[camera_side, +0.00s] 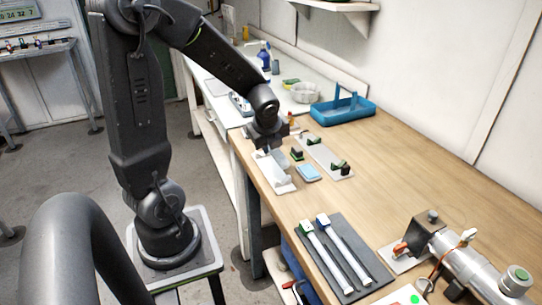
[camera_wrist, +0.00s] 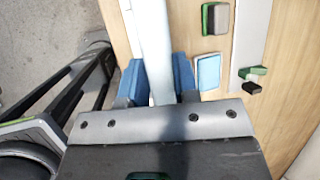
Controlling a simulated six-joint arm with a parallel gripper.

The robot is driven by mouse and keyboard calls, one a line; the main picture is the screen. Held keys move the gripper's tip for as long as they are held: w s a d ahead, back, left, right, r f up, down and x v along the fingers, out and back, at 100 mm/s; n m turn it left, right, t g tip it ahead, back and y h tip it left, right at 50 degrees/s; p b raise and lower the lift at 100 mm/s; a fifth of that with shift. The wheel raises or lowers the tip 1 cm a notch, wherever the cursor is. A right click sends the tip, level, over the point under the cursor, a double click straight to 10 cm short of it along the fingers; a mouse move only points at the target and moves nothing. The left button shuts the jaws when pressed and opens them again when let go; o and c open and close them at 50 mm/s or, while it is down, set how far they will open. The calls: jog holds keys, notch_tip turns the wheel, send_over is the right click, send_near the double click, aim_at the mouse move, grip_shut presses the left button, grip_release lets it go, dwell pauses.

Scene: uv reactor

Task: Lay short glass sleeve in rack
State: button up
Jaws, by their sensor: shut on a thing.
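My gripper (camera_wrist: 156,82) is shut on the short glass sleeve (camera_wrist: 157,45), a pale translucent tube between the blue fingers in the wrist view. The sleeve points up the picture and runs out of its top edge; its near end is hidden by the gripper. In the side view my gripper (camera_side: 272,148) is over the near-left edge of the bench, and the sleeve is hard to make out there. A flat grey plate with green and black holders, seemingly the rack (camera_side: 323,155), lies to its right. It also shows at the right of the wrist view (camera_wrist: 250,38).
A pale tray (camera_side: 277,184) lies below my gripper. A light blue pad (camera_side: 308,173) and a green-black block (camera_side: 297,154) lie between tray and rack. A dark mat (camera_side: 372,262) with two long tubes lies nearer; a blue caddy (camera_side: 343,110) stands behind. Bench right of the rack is clear.

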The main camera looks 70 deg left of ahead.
jog(key=shift+w+f, duration=0.15)
jog(key=shift+f, duration=1.95)
jog(key=shift+f, duration=0.6)
jog(key=o, duration=0.9)
jog(key=shift+o, duration=0.2)
jog(key=shift+r, duration=0.15)
jog(key=shift+r, duration=0.25)
jog(key=v, duration=1.2)
jog(key=s+d+r+n+t+h, duration=0.1)
jog(key=s+d+r+n+h, duration=0.1)
jog(key=d+n, duration=0.5)
jog(key=s+d+r+n+t+h, duration=0.1)
jog(key=s+d+r+n, duration=0.3)
jog(key=d+n, duration=0.4)
jog(key=shift+s+d+n+t+h, duration=0.5)
jog(key=shift+n+h, duration=0.3)
jog(key=shift+n, duration=0.4)
